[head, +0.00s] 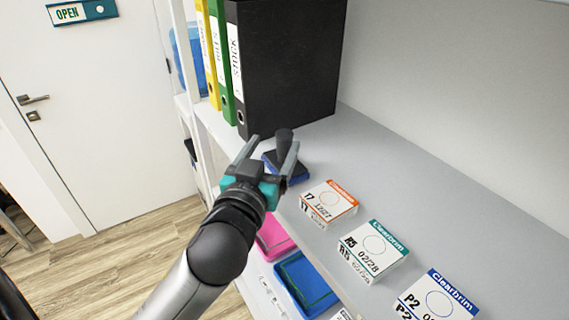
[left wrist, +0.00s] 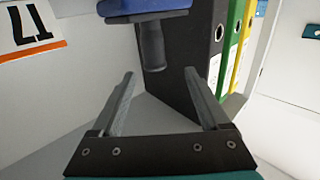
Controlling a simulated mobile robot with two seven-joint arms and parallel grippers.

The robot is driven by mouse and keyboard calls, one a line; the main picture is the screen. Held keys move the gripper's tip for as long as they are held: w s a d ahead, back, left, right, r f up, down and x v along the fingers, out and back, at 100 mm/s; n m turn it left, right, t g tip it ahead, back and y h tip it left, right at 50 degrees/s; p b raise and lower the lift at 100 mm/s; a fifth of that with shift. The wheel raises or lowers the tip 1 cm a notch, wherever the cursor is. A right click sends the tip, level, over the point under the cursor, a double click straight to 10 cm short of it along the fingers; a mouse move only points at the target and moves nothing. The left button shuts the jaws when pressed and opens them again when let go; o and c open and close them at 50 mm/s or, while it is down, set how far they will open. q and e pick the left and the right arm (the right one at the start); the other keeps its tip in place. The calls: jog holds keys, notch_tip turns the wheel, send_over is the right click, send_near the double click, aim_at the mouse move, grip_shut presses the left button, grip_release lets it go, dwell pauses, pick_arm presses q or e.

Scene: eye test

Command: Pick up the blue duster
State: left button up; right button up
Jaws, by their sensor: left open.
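The blue duster (head: 299,175) stands on the grey shelf, with a dark top, a blue underside and an upright dark handle. It also shows at the top of the left wrist view (left wrist: 165,6), upside down, its handle pointing down the picture. My left gripper (head: 272,145) is open and empty. In the head view its fingers partly cover the duster. In the left wrist view the handle's end lies near the gap between the fingertips (left wrist: 160,73); I cannot tell whether it is between them. My right gripper is in neither view.
Black (head: 290,70), green (head: 222,60) and yellow (head: 206,50) binders stand behind the duster. Boxes with orange (head: 328,203), teal (head: 374,250) and blue (head: 437,300) labels sit nearer along the shelf. The shelf's right side is clear. Pink (head: 273,238) and blue (head: 306,283) items lie below.

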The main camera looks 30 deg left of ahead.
aim_at(282, 142)
pick_arm(q)
jog(key=shift+d+f+p+x, duration=0.1)
jog(key=shift+f+p+x, duration=0.1)
jog(key=shift+x, duration=0.75)
jog(key=shift+d+f+p+x, duration=0.1)
jog(key=shift+d+p+x, duration=0.05)
jog(key=shift+x, duration=0.75)
jog(key=shift+d+f+p+x, duration=0.1)
jog(key=shift+p+x, duration=0.1)
jog(key=shift+x, duration=0.75)
grip_shut()
